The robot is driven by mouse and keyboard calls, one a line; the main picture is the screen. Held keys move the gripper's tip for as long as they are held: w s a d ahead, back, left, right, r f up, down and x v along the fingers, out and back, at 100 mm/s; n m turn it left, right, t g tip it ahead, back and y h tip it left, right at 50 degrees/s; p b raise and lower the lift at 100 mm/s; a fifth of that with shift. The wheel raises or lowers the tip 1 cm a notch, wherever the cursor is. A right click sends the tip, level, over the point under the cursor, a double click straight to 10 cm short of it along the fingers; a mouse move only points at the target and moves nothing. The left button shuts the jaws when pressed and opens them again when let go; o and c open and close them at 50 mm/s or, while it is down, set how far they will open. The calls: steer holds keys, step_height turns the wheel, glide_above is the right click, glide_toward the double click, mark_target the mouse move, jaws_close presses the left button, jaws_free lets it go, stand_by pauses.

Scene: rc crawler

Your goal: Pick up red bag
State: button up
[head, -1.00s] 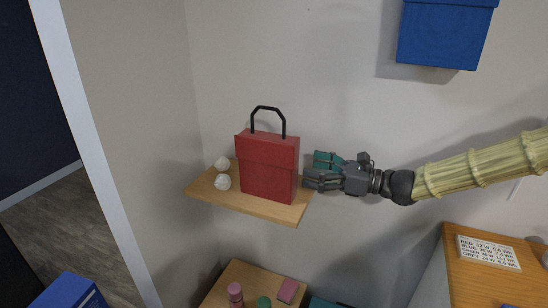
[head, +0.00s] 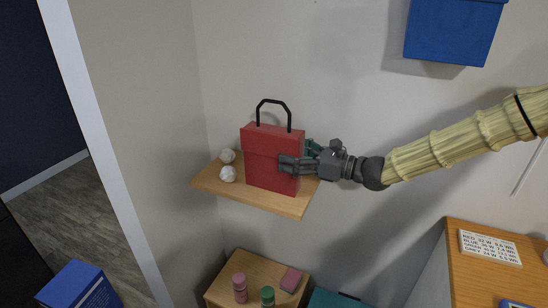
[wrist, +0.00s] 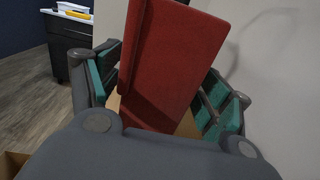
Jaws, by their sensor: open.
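The red bag (head: 272,158) is a boxy red case with a black handle (head: 273,103). It stands upright on a wooden wall shelf (head: 235,198). My gripper (head: 296,158) is at the bag's right side, one finger in front of its face and the other partly hidden behind it. In the wrist view the red bag (wrist: 172,60) stands between the two teal-padded fingers of my open gripper (wrist: 165,90). Gaps show beside the pads, more clearly on the right.
Two white crumpled balls (head: 228,164) lie on the shelf left of the bag. A blue box (head: 455,30) is high on the right. Below are a wooden surface (head: 222,285) with small items and a desk with a printed card (head: 490,247).

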mark_target(282, 152)
steer(key=shift+p+x, duration=0.3)
steer(key=shift+x, duration=1.3)
steer(key=shift+r, duration=0.1)
steer(key=c, duration=1)
